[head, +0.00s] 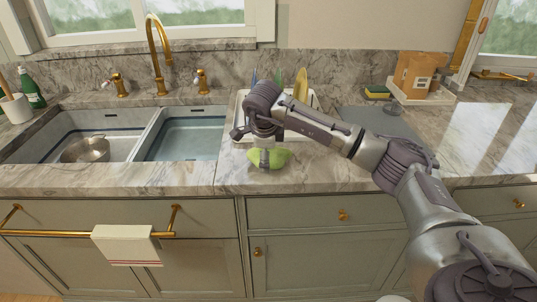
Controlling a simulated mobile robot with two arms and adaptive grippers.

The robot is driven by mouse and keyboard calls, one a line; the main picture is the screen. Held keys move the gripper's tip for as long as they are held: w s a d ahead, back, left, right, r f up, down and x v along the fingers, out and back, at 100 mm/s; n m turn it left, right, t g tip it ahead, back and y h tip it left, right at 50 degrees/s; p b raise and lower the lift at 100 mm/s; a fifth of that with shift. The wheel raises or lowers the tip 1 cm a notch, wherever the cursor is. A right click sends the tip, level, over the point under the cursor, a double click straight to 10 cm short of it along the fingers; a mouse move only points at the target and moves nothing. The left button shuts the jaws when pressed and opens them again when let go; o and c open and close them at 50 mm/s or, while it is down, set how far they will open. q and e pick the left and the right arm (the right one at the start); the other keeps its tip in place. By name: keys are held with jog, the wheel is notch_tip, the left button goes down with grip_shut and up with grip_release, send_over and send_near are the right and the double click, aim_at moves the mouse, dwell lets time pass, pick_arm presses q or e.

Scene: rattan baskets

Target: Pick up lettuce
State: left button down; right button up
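The light green lettuce (281,158) lies on the marble counter near its front edge, right of the sink. My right gripper (264,161) points straight down at the lettuce, with its fingertips at the lettuce's left-middle part. Its fingers overlap the lettuce in the picture, and I cannot tell whether they are closed on it. My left gripper is not in view.
A double sink (183,137) with a metal pot (86,149) is on the left. A dish rack (318,101) with plates stands behind my gripper. A grey board (352,117), a sponge (377,92) and brown boxes (418,72) are to the right.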

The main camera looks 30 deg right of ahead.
jog(key=shift+w+d+f, duration=0.1)
jog(key=shift+w+f, duration=0.1)
jog(key=shift+f, duration=0.35)
jog(key=c, duration=1.3)
jog(key=shift+c, duration=0.2)
jog(key=shift+r, duration=0.2)
